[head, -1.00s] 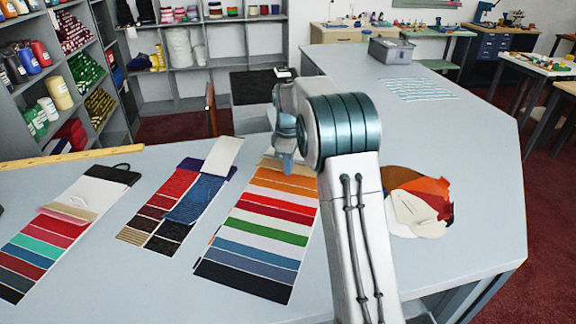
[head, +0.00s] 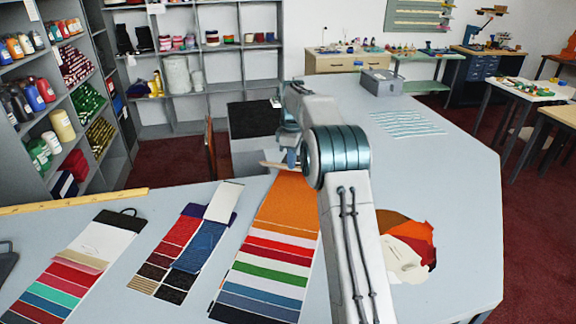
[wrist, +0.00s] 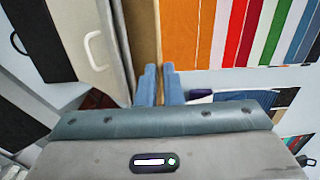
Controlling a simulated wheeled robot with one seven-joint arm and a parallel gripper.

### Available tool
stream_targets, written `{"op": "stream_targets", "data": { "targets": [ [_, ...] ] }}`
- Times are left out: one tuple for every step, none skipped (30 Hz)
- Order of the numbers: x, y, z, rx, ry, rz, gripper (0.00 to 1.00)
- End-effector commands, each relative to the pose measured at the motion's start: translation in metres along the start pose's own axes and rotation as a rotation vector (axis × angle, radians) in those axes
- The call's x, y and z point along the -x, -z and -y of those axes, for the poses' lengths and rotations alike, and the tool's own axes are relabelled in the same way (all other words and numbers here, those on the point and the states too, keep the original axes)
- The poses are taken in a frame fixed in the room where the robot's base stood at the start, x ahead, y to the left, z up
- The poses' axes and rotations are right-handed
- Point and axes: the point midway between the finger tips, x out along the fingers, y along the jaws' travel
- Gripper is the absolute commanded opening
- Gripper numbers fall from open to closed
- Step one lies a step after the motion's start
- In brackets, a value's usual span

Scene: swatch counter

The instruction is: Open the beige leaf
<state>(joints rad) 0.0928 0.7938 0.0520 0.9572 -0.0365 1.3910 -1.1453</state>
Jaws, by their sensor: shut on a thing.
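The long striped swatch card (head: 268,259) lies on the counter below my gripper, its large orange area (head: 288,202) bare. The beige leaf (head: 269,165) shows as a thin pale edge at my gripper (head: 287,160), raised off the card. In the wrist view the leaf (wrist: 141,35) is a narrow tan strip beside the orange area (wrist: 181,35). My gripper (wrist: 160,72) is shut on the leaf's edge. Left of the leaf is a pale panel (wrist: 72,25) with a white loop tab (wrist: 91,50). My arm hides part of the card's right side.
Two other swatch cards lie to the left, one with a white panel (head: 101,241), one with blue swatches (head: 200,245). A wooden ruler (head: 70,201) lies along the counter edge. Fabric pieces (head: 407,245) lie right of my arm. The far counter is mostly clear.

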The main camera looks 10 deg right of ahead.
Motion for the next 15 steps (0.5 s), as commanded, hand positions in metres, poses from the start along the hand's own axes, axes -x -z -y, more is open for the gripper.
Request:
{"op": "stream_targets", "data": {
  "targets": [
    [0.004,-0.001,-0.005,-0.001,-0.004,0.0,0.0],
    [0.006,-0.001,-0.007,-0.001,-0.004,0.0,0.0],
    [0.008,-0.002,-0.01,-0.001,-0.003,0.0,0.0],
    [0.009,-0.002,-0.012,-0.001,-0.004,0.0,0.0],
    [0.011,-0.002,-0.014,-0.001,-0.004,0.0,0.0],
    [0.013,-0.002,-0.016,-0.001,-0.004,0.0,0.0],
    [0.014,-0.002,-0.017,-0.001,-0.003,0.001,0.0],
    [0.016,-0.001,-0.019,-0.001,-0.004,0.0,0.0],
    [0.018,-0.001,-0.021,-0.001,-0.004,0.0,0.0],
    [0.019,-0.001,-0.023,0.0,-0.003,0.001,0.0],
    [0.02,-0.001,-0.024,0.0,-0.004,0.001,0.0],
    [0.021,-0.001,-0.026,0.0,-0.003,0.001,0.0],
    [0.023,-0.001,-0.027,0.001,-0.003,0.001,0.0],
    [0.024,-0.001,-0.028,0.001,-0.003,0.001,0.0],
    [0.025,-0.001,-0.03,0.001,-0.003,0.001,0.0]
  ]
}}
